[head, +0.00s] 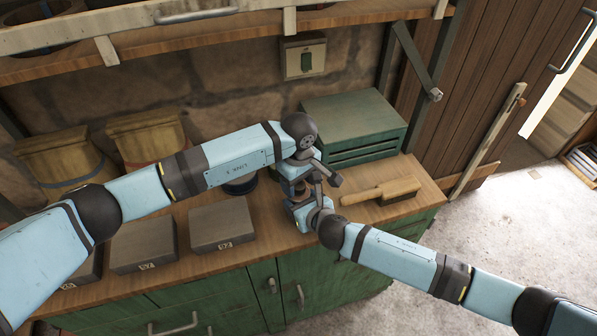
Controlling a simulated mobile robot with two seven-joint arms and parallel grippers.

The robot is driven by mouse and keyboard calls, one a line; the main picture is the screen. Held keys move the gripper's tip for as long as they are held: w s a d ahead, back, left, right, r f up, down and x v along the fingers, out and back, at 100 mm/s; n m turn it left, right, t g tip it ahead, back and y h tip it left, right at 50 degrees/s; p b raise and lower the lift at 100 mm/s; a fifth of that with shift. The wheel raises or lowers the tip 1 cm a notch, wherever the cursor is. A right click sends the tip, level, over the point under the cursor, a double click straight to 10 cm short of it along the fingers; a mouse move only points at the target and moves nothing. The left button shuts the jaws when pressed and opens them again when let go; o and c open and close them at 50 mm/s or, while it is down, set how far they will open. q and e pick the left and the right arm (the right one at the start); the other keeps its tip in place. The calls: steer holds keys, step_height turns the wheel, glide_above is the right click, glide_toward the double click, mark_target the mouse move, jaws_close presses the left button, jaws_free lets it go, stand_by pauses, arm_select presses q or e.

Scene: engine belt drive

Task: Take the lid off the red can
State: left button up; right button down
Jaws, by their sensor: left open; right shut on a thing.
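A small reddish-brown piece, seemingly the red can (302,191), shows between my two grippers above the wooden bench. Most of it is hidden by the grippers, and I cannot make out its lid. My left gripper (314,180) comes down from above with its fingers open, close over the can. My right gripper (303,205) reaches in from the lower right and is shut on what appears to be the can, low down. Whether the can touches the bench is hidden.
A wooden brush (382,193) lies right of the grippers, before a green drawer box (352,125). Numbered grey blocks (222,226) line the bench's left. A dark blue round thing (240,186) is partly hidden under my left arm. Yellowish containers (66,160) stand behind.

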arm_select(q)
steer(key=shift+f, duration=0.25)
steer(key=c, duration=0.9)
steer(key=shift+n, duration=1.7)
steer(key=shift+c, duration=0.2)
steer(key=o, duration=1)
steer(key=shift+r, duration=0.1)
